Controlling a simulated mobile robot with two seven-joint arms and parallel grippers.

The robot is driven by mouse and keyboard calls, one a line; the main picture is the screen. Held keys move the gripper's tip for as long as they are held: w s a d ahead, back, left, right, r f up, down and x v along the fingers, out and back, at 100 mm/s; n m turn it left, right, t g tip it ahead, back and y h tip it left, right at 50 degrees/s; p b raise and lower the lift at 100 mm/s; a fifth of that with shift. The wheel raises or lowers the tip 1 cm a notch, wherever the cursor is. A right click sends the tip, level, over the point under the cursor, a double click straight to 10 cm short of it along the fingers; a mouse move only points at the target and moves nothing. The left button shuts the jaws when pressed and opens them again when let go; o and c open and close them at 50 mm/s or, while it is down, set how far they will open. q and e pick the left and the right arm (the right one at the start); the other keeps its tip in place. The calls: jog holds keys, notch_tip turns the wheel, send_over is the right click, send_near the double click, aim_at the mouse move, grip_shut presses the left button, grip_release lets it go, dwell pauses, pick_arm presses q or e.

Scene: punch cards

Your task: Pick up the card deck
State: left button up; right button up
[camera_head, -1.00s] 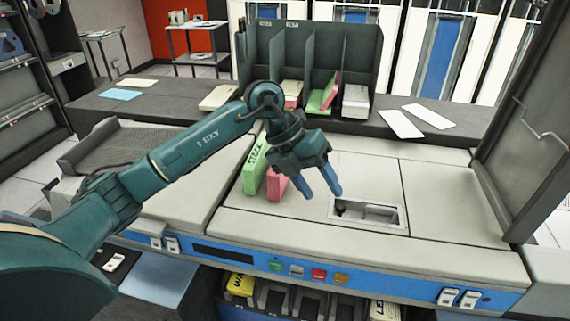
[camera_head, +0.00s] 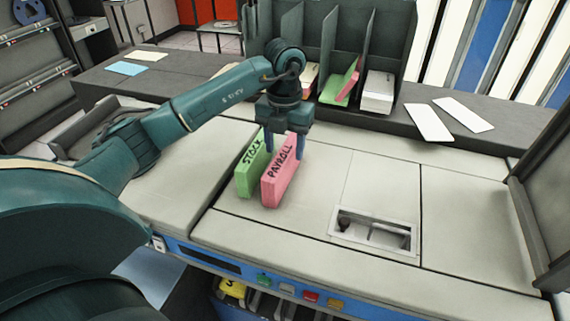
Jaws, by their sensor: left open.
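Two card decks stand upright side by side on the pale machine top in the head view. The green deck (camera_head: 248,174) is marked STOCK. The pink deck (camera_head: 280,175) to its right is marked PAYROLL. My left gripper (camera_head: 284,147) points down at the top of the decks, its two blue fingers apart. One finger is by the green deck's top and the other is by the far right side of the pink deck. I cannot tell whether either finger touches a deck. My right gripper is not in view.
A dark divided rack (camera_head: 330,52) behind holds more decks, green, pink and white. Loose white cards (camera_head: 429,122) lie on the dark shelf to the right. A recessed slot (camera_head: 374,232) is in the machine top. A raised panel (camera_head: 550,165) stands at the right edge.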

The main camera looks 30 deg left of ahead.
pick_arm(q)
jog(key=shift+f+p, duration=0.7)
jog(key=shift+f, duration=2.75)
jog(key=shift+r, duration=0.1)
grip_shut()
